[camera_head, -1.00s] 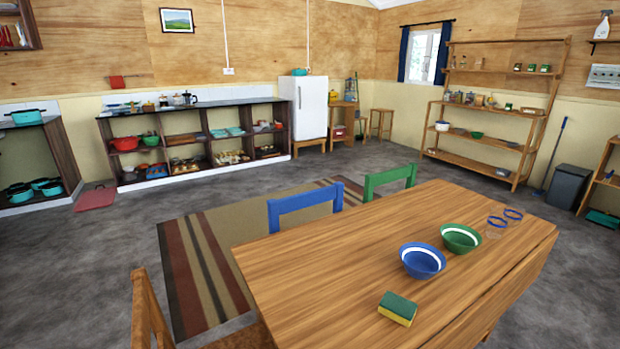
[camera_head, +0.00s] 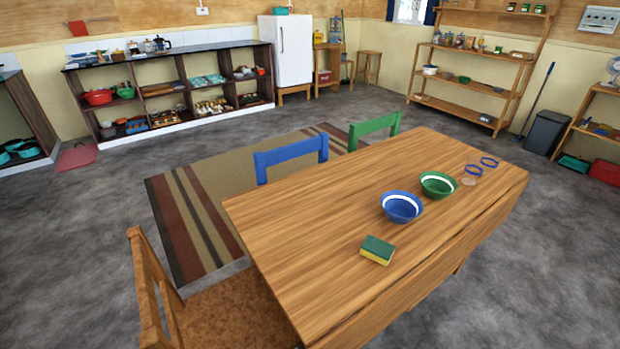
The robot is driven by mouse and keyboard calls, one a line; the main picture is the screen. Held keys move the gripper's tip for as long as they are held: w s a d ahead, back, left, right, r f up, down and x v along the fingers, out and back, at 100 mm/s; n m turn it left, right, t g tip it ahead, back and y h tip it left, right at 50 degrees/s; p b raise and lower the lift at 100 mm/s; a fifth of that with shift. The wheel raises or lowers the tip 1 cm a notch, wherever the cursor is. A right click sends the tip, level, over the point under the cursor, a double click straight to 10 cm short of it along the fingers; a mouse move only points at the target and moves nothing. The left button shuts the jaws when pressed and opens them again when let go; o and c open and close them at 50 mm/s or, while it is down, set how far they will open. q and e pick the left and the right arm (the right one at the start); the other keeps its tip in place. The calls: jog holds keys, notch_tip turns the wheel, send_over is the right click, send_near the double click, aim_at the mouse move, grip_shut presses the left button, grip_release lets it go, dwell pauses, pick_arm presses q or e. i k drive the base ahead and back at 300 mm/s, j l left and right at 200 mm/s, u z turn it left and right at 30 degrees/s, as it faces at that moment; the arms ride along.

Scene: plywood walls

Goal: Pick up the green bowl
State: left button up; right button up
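A green bowl (camera_head: 438,187) with a white band inside stands upright on the wooden table (camera_head: 330,215), toward its far right end. It looks empty. A blue bowl (camera_head: 402,208) with a white band stands just in front and to the left of it. Neither of my grippers shows in the head view. Another small green bowl (camera_head: 464,79) sits on the shelf unit at the back right, and a green one (camera_head: 126,92) is on the low shelves at the back left.
A green and yellow sponge (camera_head: 377,250) lies on the table near its front edge. Blue (camera_head: 290,158) and green (camera_head: 374,131) chairs line the far side; a wooden chair (camera_head: 200,310) stands at the left end. Floor right of the table is clear.

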aim_at(436, 185)
jog(key=z, duration=1.45)
